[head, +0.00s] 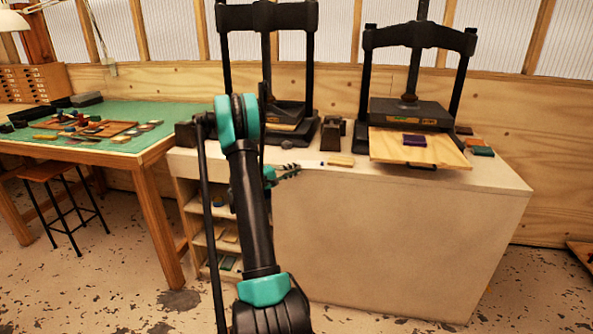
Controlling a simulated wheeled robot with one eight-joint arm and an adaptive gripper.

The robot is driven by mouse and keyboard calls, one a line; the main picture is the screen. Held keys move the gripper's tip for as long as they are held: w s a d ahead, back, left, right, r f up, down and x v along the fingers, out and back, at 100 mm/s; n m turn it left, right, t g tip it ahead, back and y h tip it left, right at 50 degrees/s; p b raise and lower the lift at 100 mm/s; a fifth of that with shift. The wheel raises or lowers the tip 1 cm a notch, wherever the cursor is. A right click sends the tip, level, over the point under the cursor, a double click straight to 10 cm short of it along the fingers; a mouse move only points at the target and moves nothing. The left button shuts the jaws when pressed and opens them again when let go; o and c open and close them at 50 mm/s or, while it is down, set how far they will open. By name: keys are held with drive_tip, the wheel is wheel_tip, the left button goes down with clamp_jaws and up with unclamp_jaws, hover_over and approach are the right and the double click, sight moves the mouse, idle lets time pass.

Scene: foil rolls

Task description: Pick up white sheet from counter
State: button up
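The pale counter (460,240) stands in the middle and right, with two black presses on it. I cannot make out a white sheet on the counter top; my arm hides part of its left side. A small flat cream piece (340,160) lies near the front edge, but I cannot tell what it is. My gripper (292,171) is small in view, partly behind my arm, pointing right by the counter's front edge. I see nothing held in it, and its fingers are too small to tell open from shut.
The left press (266,16) and right press (420,36) rise from the counter. A green-topped table (190,108) with tools and a stool (60,172) stand left. The front floor is clear.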

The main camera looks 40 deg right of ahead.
clamp_jaws()
drive_tip(key=a+r, duration=0.3)
drive_tip(key=a, duration=0.4)
drive_tip(key=w+a+r, duration=0.1)
drive_tip(key=a+r, duration=0.3)
drive_tip(key=a, duration=0.3)
drive_tip(key=shift+r, duration=0.25)
idle(0.5)
drive_tip(key=shift+w, duration=0.1)
